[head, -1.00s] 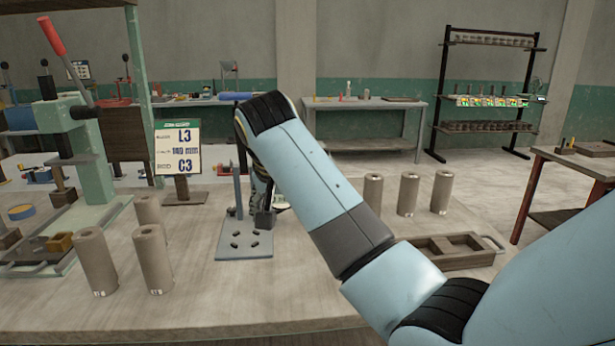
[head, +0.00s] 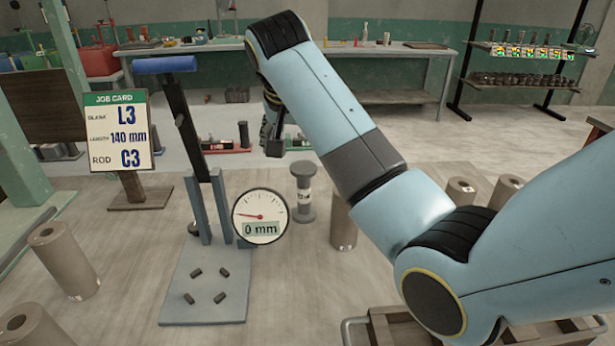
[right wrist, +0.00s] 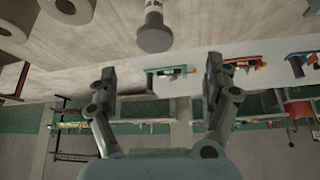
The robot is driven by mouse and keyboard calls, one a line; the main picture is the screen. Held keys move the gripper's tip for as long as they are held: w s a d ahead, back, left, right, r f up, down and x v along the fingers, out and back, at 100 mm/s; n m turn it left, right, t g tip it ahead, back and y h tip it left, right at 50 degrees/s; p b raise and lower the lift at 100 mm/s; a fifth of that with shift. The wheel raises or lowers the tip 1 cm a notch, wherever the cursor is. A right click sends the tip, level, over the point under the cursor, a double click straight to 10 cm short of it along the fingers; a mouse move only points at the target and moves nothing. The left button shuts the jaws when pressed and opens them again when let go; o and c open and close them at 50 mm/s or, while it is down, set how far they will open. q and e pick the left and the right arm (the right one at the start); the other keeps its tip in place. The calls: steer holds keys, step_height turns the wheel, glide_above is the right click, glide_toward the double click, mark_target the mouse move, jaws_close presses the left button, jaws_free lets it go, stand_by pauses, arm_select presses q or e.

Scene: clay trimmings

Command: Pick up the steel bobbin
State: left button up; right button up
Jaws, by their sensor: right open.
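The steel bobbin (head: 303,190), a grey spool with wide end flanges and a pale label, stands upright on the bench right of the dial gauge in the head view. In the right wrist view the bobbin (right wrist: 155,36) shows at the top, partly cut off by the frame edge. My right gripper (right wrist: 161,72) is open, with nothing between its fingers. In the head view the right gripper (head: 274,140) is partly hidden by its own arm and appears just above and left of the bobbin. My left gripper is not in view.
A stand with a grey base plate (head: 206,308) and a dial gauge (head: 260,216) is left of the bobbin. A clay cylinder (head: 342,225) is close on its right. A job card (head: 119,130) stands at left. A wooden tray (head: 385,332) is at front right.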

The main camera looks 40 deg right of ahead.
mark_target(303, 167)
steer(key=x, duration=0.4)
steer(key=shift+w+d+f, duration=0.15)
steer(key=shift+d+f, duration=0.1)
steer(key=shift+d, duration=0.05)
steer(key=x, duration=0.5)
steer(key=shift+s+d+f+p, duration=0.15)
steer(key=shift+s+f+p, duration=0.05)
steer(key=shift+s+p, duration=0.15)
steer(key=shift+w+d+f, duration=0.15)
steer(key=shift+f, duration=0.25)
steer(key=c, duration=0.5)
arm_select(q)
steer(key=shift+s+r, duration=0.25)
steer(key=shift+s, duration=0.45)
arm_select(e)
steer(key=shift+r, duration=0.1)
jaws_close()
